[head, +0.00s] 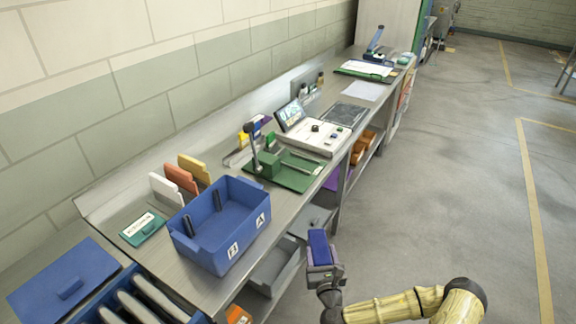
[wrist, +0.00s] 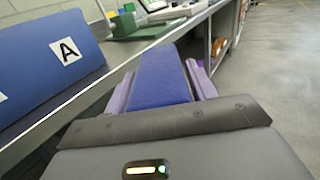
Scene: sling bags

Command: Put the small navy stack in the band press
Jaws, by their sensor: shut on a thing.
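The small navy stack (head: 319,246) is held in my gripper (head: 322,262), out in front of the bench's front edge and over the floor side. In the wrist view the stack (wrist: 162,78) sits between the two purple fingers (wrist: 160,92) and points forward, away from the palm. A green-based device (head: 288,172) with an upright dark lever stands on the bench ahead of the blue bin. A second device with a blue lever (head: 375,45) stands at the bench's far end. I cannot tell for certain which is the band press.
A blue bin marked A (head: 228,262) stands on the bench at left, close to my gripper; its wall also shows in the wrist view (wrist: 45,65). A white console (head: 312,135) with a screen is farther along. Grey trays (head: 277,272) sit below the bench. The floor at right is clear.

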